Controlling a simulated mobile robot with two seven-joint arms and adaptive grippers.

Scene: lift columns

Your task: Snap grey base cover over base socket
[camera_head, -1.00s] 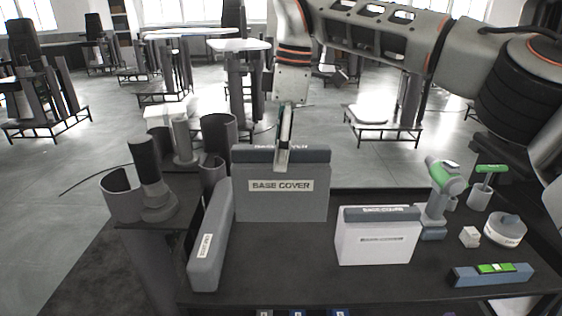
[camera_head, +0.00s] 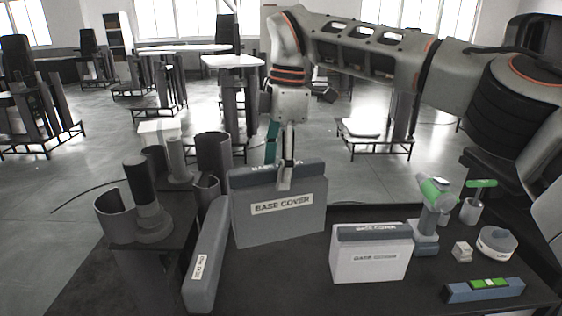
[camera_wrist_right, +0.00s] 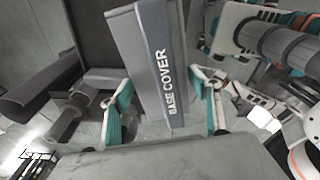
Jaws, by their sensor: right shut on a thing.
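A grey base cover (camera_head: 268,220), a flat upright panel labelled "BASE COVER", stands at the middle of the dark table in the head view, slightly tilted. My right gripper (camera_head: 285,181) comes from above and is shut on its top edge. In the right wrist view the cover (camera_wrist_right: 150,65) lies between the two teal-padded fingers (camera_wrist_right: 165,112). Whether its bottom edge touches the table is unclear. A lighter box (camera_head: 370,262), also labelled "BASE COVER", stands to its right. I cannot clearly pick out the base socket. My left gripper is not in view.
A long grey labelled piece (camera_head: 206,258) stands close left of the cover. Further left are a dark post on a round base (camera_head: 152,222) and several cylinders. At right are a green-and-grey tool (camera_head: 430,205), a round container (camera_head: 497,243) and a blue level (camera_head: 484,290).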

